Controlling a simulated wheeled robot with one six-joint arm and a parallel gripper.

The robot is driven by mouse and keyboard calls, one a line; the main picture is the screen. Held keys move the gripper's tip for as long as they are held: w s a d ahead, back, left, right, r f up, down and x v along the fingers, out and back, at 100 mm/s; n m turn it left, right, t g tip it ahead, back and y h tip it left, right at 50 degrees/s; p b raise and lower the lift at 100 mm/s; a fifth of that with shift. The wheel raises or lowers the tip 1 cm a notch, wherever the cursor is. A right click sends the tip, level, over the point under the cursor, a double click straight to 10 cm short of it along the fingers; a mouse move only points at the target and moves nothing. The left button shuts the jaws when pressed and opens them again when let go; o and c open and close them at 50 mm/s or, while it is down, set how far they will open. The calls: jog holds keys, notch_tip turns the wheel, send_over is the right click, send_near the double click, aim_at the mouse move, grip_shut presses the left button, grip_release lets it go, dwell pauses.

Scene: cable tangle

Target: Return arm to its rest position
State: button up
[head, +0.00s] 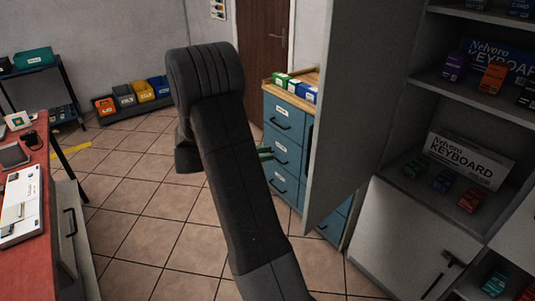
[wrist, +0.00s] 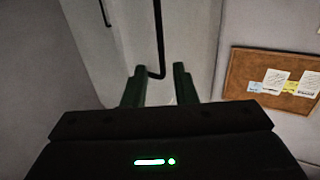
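My arm rises through the middle of the head view, bent at a dark elbow. It hides most of my gripper; only its green fingers (head: 265,153) show right of the arm, in front of the blue drawers. In the wrist view my gripper (wrist: 157,82) has its two dark green fingers apart, with nothing held. A black bar handle (wrist: 158,35) on a pale panel (wrist: 190,35) shows beyond them, its lower end appearing between the fingertips. I cannot tell how far it is from them.
A grey cabinet door (head: 365,90) stands open right of my arm, beside shelves of boxes (head: 465,160). Blue drawers (head: 283,150) stand behind. A red-topped bench (head: 30,200) is at left, coloured bins (head: 130,95) at the back. Tiled floor (head: 140,200) is clear between.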

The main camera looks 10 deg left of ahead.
jog(key=p+x, duration=0.2)
jog(key=x, duration=1.1)
jog(key=shift+d+f, duration=0.1)
jog(key=shift+d, duration=0.35)
jog(key=shift+a, duration=0.1)
